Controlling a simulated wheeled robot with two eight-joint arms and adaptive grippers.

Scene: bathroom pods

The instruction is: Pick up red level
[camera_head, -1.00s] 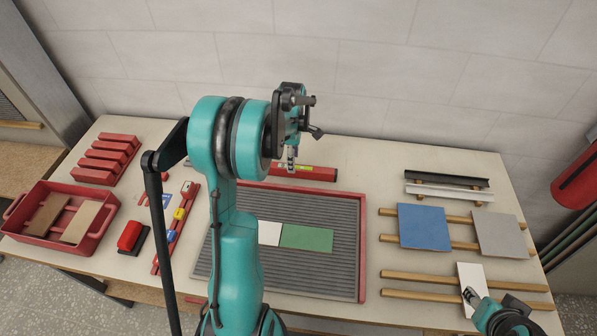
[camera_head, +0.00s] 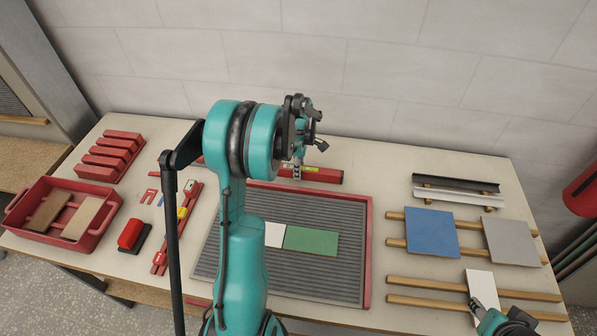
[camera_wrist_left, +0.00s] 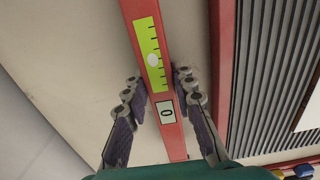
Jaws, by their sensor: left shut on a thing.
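The red level (camera_head: 322,175) is a long red bar behind the ribbed tray, partly hidden by my left arm in the head view. In the left wrist view the level (camera_wrist_left: 153,55) shows a yellow-green scale with a pale bubble and a "0" label. My left gripper (camera_head: 298,172) is shut on it, with the fingers of the gripper (camera_wrist_left: 160,92) on both sides of the bar. I cannot tell whether the bar touches the table. My right gripper (camera_head: 476,305) is at the lower right beside a white tile (camera_head: 479,283); its jaw opening is unclear.
The red-rimmed ribbed tray (camera_head: 345,275) holds a green tile (camera_head: 312,241) and a white one. A red bin (camera_head: 90,243) and red block rack (camera_head: 108,160) stand left. Blue (camera_head: 432,232) and grey tiles lie on wooden rails at right. The wall is close behind.

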